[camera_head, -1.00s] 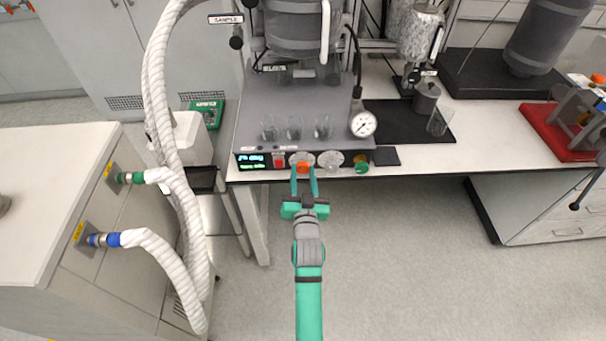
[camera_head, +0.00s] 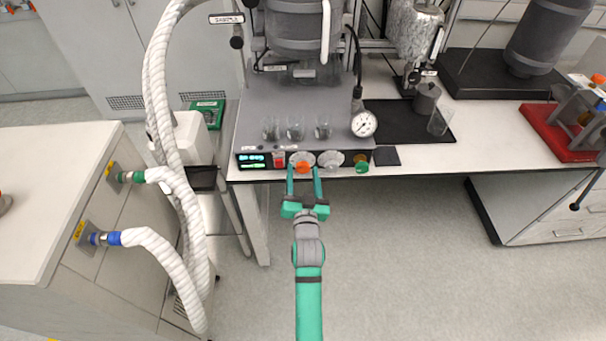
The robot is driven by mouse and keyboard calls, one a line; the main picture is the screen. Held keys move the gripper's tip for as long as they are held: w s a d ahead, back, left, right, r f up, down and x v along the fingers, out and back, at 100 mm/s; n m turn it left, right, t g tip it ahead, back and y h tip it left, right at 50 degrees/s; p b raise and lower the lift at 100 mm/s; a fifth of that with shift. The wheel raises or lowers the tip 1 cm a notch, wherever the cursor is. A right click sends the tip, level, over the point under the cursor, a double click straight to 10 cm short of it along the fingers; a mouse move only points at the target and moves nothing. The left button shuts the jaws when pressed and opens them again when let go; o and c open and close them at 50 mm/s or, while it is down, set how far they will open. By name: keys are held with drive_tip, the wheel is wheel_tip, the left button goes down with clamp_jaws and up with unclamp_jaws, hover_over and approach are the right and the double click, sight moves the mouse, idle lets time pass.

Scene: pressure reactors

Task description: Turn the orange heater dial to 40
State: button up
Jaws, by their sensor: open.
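The orange heater dial (camera_head: 302,168) sits on the front panel of the grey reactor base (camera_head: 290,120), over a pale round scale plate. My gripper (camera_head: 304,178) is green and reaches up to the dial from the front. Its two fingers are open, one to the left and one to the right of the dial. Whether the fingertips touch the dial is too small to tell. The small display (camera_head: 252,161) at the panel's left end is lit, but its digits are too blurred to read. The dial's pointer cannot be made out.
A red switch (camera_head: 279,160) is left of the dial. A second round scale (camera_head: 331,160) and a green knob (camera_head: 362,168) are to its right. Small glass beakers (camera_head: 296,128) and a pressure gauge (camera_head: 364,124) are above the panel. The floor in front is clear.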

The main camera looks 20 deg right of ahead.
drive_tip(key=shift+s, duration=0.15)
drive_tip(key=v, duration=1)
drive_tip(key=shift+s+a, duration=0.15)
drive_tip(key=shift+s, duration=0.05)
